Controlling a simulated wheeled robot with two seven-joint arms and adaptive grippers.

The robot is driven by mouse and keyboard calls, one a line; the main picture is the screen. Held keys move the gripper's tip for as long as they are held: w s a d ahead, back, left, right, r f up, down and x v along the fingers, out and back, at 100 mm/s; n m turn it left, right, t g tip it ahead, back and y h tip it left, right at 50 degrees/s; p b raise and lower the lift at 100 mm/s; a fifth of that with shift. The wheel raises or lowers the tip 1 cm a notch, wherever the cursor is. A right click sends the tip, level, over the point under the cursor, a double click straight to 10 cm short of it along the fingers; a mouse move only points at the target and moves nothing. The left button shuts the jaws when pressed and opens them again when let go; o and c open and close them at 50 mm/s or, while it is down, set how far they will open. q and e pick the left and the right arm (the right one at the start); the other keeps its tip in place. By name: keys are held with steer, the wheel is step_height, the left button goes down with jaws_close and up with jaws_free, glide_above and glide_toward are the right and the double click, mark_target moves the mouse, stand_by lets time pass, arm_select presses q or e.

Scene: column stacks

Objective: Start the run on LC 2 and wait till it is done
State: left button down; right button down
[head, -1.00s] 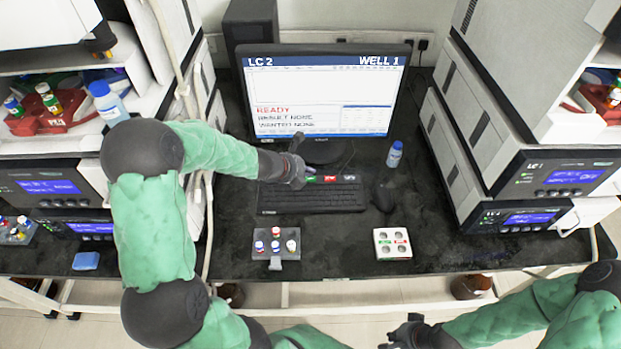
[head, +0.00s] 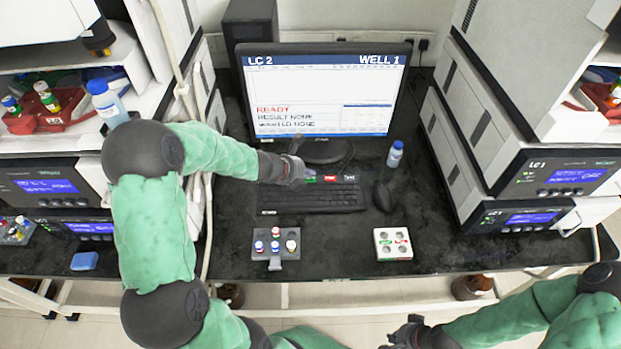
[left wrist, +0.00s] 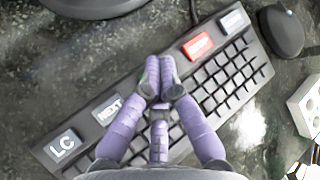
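The monitor (head: 322,92) reads LC 2, WELL 1, with READY in red, RESULT NONE and WANTED NONE. The black keyboard (head: 312,197) lies before it. In the left wrist view its top row carries an LC key (left wrist: 62,146), a NEXT key (left wrist: 108,109), a red key (left wrist: 198,46) and a grey key (left wrist: 234,20). A green key (head: 312,180) is mostly hidden in the wrist view by my left gripper (left wrist: 161,92), whose fingers are together and empty over it; contact cannot be told. My right gripper (head: 402,331) is low at the front, away from the keyboard.
A dark vial rack (head: 262,266) and a white block (head: 393,254) stand on the bench in front. A mouse (head: 383,196) and a small bottle (head: 395,155) are right of the keyboard. Instrument stacks flank both sides, the right one with a unit labelled LC 1 (head: 560,175).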

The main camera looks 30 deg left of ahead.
mark_target(308, 179)
arm_select(q)
steer(key=shift+f+b, duration=0.3)
steer(key=shift+f, duration=0.1)
stand_by(0.3)
steer(key=shift+r, duration=0.1)
steer(key=shift+r+p, duration=0.75)
steer(key=shift+p, duration=0.1)
step_height(308, 179, up, 5)
steer(key=p, duration=0.5)
stand_by(5.5)
